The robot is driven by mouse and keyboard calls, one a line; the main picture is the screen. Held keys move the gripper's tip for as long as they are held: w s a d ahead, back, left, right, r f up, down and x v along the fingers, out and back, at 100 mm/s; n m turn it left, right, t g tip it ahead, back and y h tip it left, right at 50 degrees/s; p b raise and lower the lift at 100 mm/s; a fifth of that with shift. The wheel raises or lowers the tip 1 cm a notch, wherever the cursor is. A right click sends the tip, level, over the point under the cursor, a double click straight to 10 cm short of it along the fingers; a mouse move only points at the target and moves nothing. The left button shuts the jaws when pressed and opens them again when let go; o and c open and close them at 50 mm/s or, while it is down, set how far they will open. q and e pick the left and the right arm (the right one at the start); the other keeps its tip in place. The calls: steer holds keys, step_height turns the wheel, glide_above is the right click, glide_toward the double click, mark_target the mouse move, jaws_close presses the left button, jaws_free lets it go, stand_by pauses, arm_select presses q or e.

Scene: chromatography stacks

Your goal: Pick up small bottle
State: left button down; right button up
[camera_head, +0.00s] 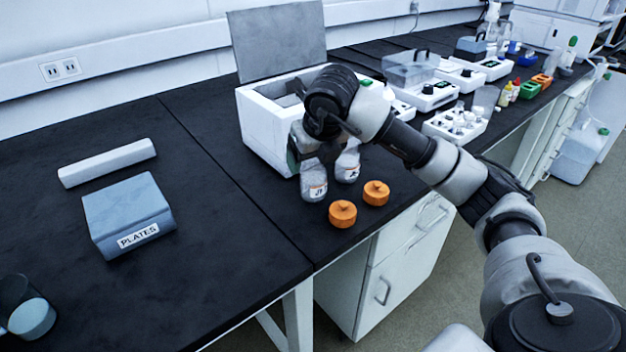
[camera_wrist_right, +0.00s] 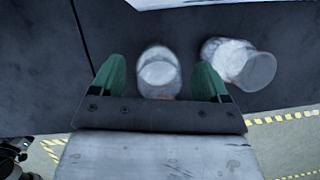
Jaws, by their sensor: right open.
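Two small clear bottles with white labels stand on the black bench in front of an open white box. The left bottle (camera_head: 314,187) is below my right gripper (camera_head: 306,152); the right bottle (camera_head: 349,166) stands close beside it. In the right wrist view, the open green fingers of my right gripper (camera_wrist_right: 159,80) lie on either side of the left bottle (camera_wrist_right: 159,73), with gaps visible on both sides. The other bottle (camera_wrist_right: 240,63) is outside the right finger. Whether the fingers are down at bottle height is hard to tell. My left gripper is not in view.
Two orange caps (camera_head: 342,214) lie in front of the bottles near the bench edge. The white box (camera_head: 262,132) with its raised lid is behind. A plates box (camera_head: 127,211) and a white bar (camera_head: 107,162) lie left. Instruments (camera_head: 427,94) line the right.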

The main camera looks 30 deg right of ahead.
jaws_close()
stand_by(0.3)
steer(key=shift+r, duration=0.1)
